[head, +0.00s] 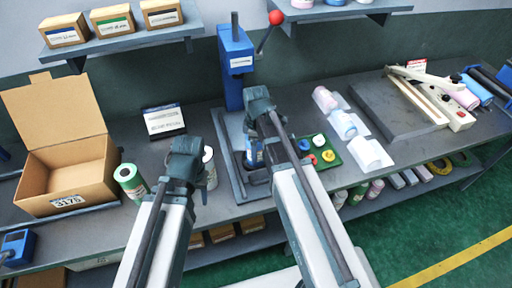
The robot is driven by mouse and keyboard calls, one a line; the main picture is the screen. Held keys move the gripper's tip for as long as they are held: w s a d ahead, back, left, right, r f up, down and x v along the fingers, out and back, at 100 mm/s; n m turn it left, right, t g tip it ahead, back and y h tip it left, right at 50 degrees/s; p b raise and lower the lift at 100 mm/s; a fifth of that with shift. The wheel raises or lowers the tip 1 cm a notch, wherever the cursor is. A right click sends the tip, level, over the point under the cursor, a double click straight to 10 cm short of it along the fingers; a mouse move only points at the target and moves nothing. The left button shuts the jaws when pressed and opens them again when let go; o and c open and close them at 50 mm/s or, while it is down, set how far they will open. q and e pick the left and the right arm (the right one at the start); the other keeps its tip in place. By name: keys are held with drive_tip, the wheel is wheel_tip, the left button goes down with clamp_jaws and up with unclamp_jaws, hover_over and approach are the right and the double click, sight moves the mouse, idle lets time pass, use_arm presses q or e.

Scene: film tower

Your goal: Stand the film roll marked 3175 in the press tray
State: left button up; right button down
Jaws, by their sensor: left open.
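The blue press (235,75) stands at the back of the bench, with its grey base tray (232,165) in front. A blue and white roll (253,155) shows in the press base, partly hidden by my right arm. A green-wrapped roll (131,184) stands on the bench beside the box. A white roll (210,168) stands just right of my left gripper (186,160), partly hidden by it. No mark on any roll is legible. My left gripper is open. My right gripper (260,108) is in front of the press column; its fingers are hidden.
An open cardboard box (95,165) marked 3175 stands at left. A small sign (164,120) stands behind my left gripper. A green tray (333,157) of coloured caps and white holders (370,156) with rolls lie right of the press. A red-knobbed lever (275,18) rises above.

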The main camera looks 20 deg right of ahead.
drive_tip(key=shift+f+b, duration=0.55)
drive_tip(key=shift+f, duration=0.05)
unclamp_jaws()
drive_tip(key=shift+r, duration=0.1)
wheel_tip(320, 180, up, 14)
drive_tip(key=p, duration=1.4)
drive_tip(key=shift+f, duration=0.2)
drive_tip(key=s+m, duration=0.9)
drive_tip(key=m, duration=0.4)
drive_tip(key=s+a+f+n+h+b, duration=0.1)
drive_tip(key=s+a+f+n+b, duration=0.2)
drive_tip(key=a+f+b, duration=0.6)
drive_tip(key=shift+s+a+n, duration=0.3)
drive_tip(key=shift+s+a, duration=0.45)
drive_tip(key=shift+s, duration=0.4)
